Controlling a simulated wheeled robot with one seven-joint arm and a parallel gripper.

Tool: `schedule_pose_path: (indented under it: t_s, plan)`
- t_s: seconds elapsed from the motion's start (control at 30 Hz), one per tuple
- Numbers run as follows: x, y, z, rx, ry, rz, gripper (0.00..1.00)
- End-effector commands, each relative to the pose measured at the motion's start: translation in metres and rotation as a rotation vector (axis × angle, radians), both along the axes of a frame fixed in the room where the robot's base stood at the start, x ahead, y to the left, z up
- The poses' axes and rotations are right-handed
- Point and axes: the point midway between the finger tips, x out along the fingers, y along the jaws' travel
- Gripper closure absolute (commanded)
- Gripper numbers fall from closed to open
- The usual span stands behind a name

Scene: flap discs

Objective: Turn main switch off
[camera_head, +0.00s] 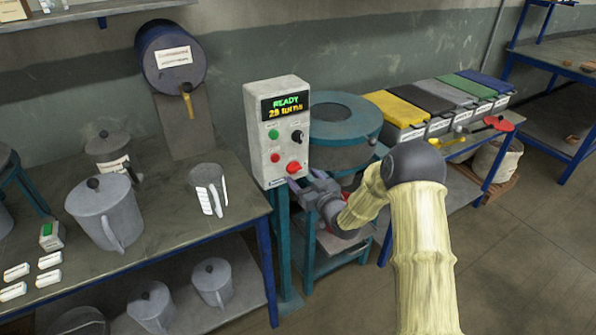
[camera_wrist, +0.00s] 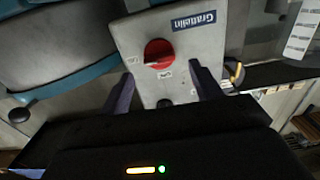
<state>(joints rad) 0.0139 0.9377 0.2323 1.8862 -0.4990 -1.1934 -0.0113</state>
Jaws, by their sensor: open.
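The main switch, a red rotary knob (camera_head: 293,167), sits low on the front of the grey control box (camera_head: 262,130). In the wrist view the knob (camera_wrist: 158,53) has a pale mark toward its left and small labels beside it, too small to read surely. My gripper (camera_head: 314,184) is at the lower right of the box. In the wrist view my open gripper (camera_wrist: 162,69) has one finger on each side below the knob, with nothing between them gripped; contact with the panel cannot be told. The display (camera_head: 287,105) reads READY and 25 turns.
Green (camera_head: 273,134) and red (camera_head: 275,157) buttons and a black knob (camera_head: 297,136) share the panel. A teal round machine (camera_head: 345,125) stands right behind the box. The left bench (camera_head: 165,235) holds metal jugs; the right bench holds coloured bins (camera_head: 400,108).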

Motion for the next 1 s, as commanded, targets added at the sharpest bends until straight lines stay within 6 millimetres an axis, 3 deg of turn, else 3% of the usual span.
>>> schedule_pose_path:
  t_s: [0.3, 0.63, 0.87, 1.0]
  plan:
    - [0.031, 0.021, 0.000, 0.001, 0.001, -0.001, 0.36]
    - [0.033, 0.023, 0.000, 0.001, 0.001, -0.001, 0.36]
    - [0.033, 0.022, 0.000, 0.001, 0.001, -0.001, 0.80]
    - [0.033, 0.022, 0.000, -0.001, -0.001, -0.001, 0.80]
